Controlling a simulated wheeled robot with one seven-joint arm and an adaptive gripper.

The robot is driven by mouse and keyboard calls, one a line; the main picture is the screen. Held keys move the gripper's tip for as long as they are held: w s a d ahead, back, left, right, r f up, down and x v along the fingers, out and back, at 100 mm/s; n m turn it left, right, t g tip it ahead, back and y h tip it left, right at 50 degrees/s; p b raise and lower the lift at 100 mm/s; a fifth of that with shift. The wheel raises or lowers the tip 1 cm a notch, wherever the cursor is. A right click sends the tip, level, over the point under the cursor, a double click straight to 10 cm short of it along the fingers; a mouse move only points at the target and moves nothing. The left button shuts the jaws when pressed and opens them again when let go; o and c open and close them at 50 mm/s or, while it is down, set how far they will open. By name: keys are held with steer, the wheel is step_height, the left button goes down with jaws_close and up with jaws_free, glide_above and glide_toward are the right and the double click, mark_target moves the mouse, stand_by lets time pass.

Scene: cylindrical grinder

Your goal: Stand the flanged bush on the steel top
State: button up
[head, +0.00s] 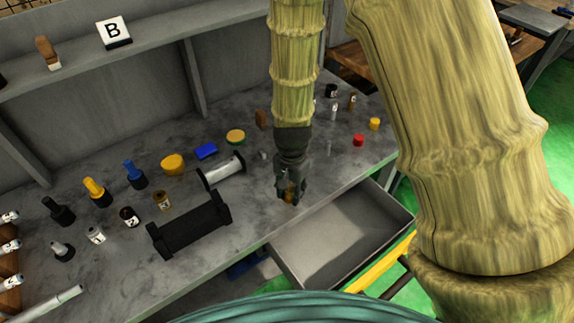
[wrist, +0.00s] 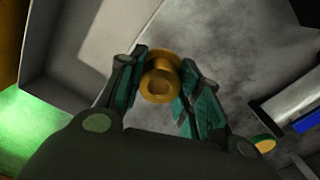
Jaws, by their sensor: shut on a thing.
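The flanged bush is a small brass-coloured ring-shaped piece with a hole in its end. It shows between the fingers in the wrist view (wrist: 160,80) and, mostly hidden by the fingers, in the head view (head: 290,195). My gripper (head: 289,196) is shut on it; both fingers also show in the wrist view (wrist: 160,88). The gripper points down near the front edge of the grey steel top (head: 255,222). I cannot tell how far the bush is above the top.
An open, empty drawer (head: 340,235) juts out below the front edge. A black cradle (head: 190,228) and a silver cylinder on a stand (head: 224,170) are left of my gripper. A red piece (head: 358,140) and yellow piece (head: 374,124) stand to the right. Several bottles and tools stand farther left.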

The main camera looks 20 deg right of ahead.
steer(key=w+d+p, duration=0.1)
steer(key=w, duration=0.2)
steer(key=w+d+p, duration=0.1)
steer(key=w, duration=0.3)
steer(key=w+d+f+p, duration=0.1)
steer(key=w, duration=0.2)
steer(key=shift+w+d, duration=0.25)
steer(key=shift+f+p, duration=0.8)
steer(key=shift+f, duration=1)
jaws_close()
steer(key=shift+f, duration=0.15)
steer(key=o, duration=1.2)
jaws_free()
steer(key=shift+r, duration=0.2)
steer(key=shift+r+b, duration=1.85)
steer(key=shift+r, duration=4.1)
